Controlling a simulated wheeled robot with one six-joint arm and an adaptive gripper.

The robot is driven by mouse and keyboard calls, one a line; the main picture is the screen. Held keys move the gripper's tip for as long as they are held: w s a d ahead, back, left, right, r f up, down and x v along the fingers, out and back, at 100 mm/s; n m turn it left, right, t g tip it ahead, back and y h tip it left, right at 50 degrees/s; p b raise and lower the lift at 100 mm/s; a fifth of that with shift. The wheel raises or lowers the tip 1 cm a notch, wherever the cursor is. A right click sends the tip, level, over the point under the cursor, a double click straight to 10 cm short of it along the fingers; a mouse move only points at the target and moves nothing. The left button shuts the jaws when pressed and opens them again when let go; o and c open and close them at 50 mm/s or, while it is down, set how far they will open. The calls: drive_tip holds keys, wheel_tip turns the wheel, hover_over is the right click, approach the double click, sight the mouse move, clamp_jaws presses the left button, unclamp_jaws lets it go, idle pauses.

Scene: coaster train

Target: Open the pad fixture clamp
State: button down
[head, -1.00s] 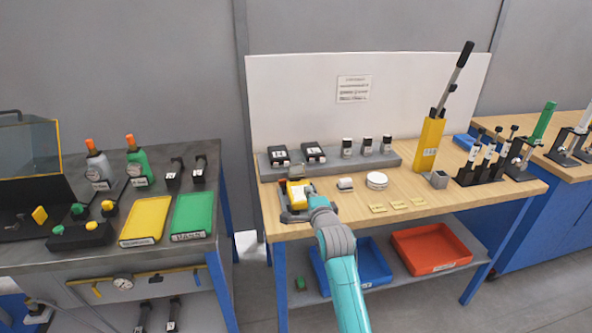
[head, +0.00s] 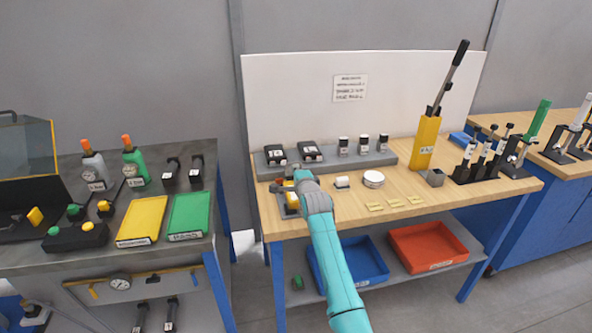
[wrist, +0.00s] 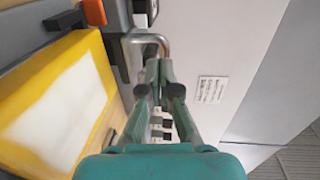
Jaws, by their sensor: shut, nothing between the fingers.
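The pad fixture (head: 291,208) sits at the front left of the wooden bench, partly hidden behind my arm. In the wrist view, a yellow frame with a white pad (wrist: 62,112) fills the left side. A bent metal bar (wrist: 150,38), apparently part of the clamp, crosses just beyond my fingertips, beside a dark block and an orange-red part (wrist: 94,12). My gripper (wrist: 157,68) is shut and empty, its tips at or very near the bar; contact cannot be told. In the head view my wrist hides the fingers.
A grey rack (head: 375,160) with dark blocks and small bottles stands behind the fixture. A white round tin (head: 373,179) and a small white roll (head: 342,183) lie to the right. A tall yellow lever stand (head: 424,145) is further right. The bench front holds yellow labels.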

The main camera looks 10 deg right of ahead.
drive_tip(key=shift+w, duration=0.2)
drive_tip(key=shift+w+r+g, duration=0.35)
drive_tip(key=shift+r+g, duration=0.25)
drive_tip(key=shift+g, duration=0.3)
idle(0.3)
